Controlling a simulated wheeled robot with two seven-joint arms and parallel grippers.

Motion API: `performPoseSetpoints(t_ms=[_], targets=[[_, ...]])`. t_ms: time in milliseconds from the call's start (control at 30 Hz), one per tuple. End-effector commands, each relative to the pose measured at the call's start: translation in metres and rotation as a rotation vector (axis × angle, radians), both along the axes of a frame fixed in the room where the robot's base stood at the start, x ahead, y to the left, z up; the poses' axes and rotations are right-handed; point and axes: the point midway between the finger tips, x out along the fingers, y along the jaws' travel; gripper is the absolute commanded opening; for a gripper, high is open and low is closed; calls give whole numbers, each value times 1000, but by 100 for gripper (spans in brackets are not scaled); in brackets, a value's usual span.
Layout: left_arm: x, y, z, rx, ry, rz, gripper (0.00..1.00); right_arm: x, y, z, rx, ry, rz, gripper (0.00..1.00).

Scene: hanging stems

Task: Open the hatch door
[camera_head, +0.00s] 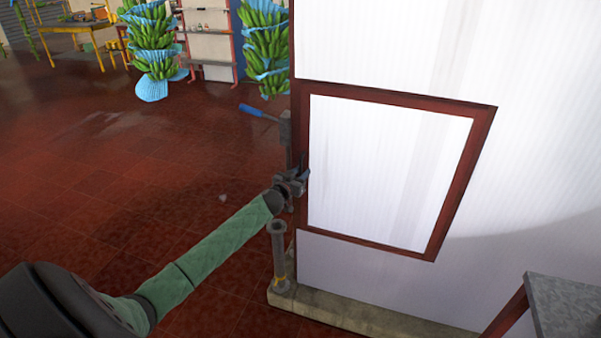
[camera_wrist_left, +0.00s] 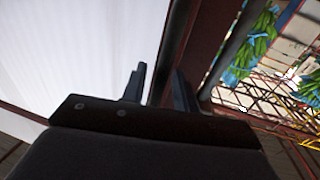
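The hatch door (camera_head: 388,172) is a white ribbed panel in a dark red frame (camera_head: 466,180), set in a white wall. It looks flush with the wall. It also shows in the left wrist view (camera_wrist_left: 85,45) as a pale panel with a dark red edge. My left gripper (camera_head: 303,176) is at the frame's left edge, about mid-height. In the left wrist view its two fingers (camera_wrist_left: 160,90) stand apart, with the dark red edge between or just beyond them. I cannot tell whether they touch it. My right gripper is not in view.
A blue-handled lever (camera_head: 258,111) sticks out left of the hatch, above my gripper. A grey pipe (camera_head: 279,255) stands below it on a concrete curb (camera_head: 345,312). A grey-topped table (camera_head: 570,300) is at lower right. Hanging banana bunches (camera_head: 153,45) are behind; the red floor at left is clear.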

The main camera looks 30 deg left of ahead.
Motion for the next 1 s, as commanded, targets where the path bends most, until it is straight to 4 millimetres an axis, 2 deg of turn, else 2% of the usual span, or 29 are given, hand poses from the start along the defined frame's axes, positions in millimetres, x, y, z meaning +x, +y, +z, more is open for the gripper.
performPoseSetpoints(t_ms=[233,400,767,1000], targets=[[0,0,0,0,0,0,30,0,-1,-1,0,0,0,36],[0,0,0,1,0,0,0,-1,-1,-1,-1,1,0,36],[-2,-3,-1,0,1,6,0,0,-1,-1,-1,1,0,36],[-12,-19,-3,-2,1,35,0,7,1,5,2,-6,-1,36]])
